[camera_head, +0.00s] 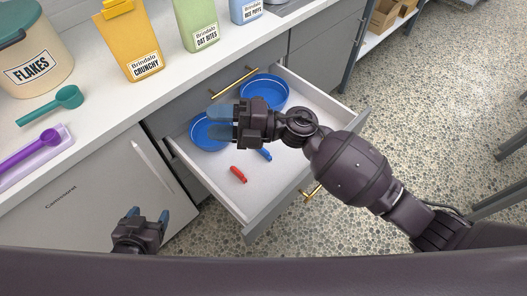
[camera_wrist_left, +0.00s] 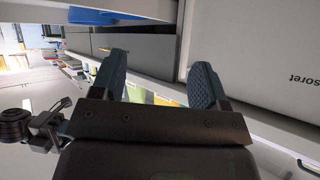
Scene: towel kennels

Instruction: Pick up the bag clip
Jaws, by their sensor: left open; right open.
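A small red clip-like piece (camera_head: 238,174) lies on the floor of the open drawer (camera_head: 282,187). A small blue piece (camera_head: 265,154), perhaps another clip, lies behind it, partly hidden by my right arm. My right gripper (camera_head: 217,121) is open and empty over the drawer, above and behind the red piece, in front of a blue dish. My left gripper (camera_head: 149,214) is open and empty, low in front of the white cabinet door, left of the drawer. Its open fingers also show in the left wrist view (camera_wrist_left: 160,72), with nothing between them.
Two round blue dishes (camera_head: 264,91) (camera_head: 203,134) sit at the drawer's back. The counter (camera_head: 103,98) holds a flakes canister (camera_head: 35,55), a yellow box (camera_head: 130,40), a green box (camera_head: 200,25), a teal scoop (camera_head: 55,102) and a purple scoop (camera_head: 30,150). Speckled floor (camera_head: 420,130) lies open at right.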

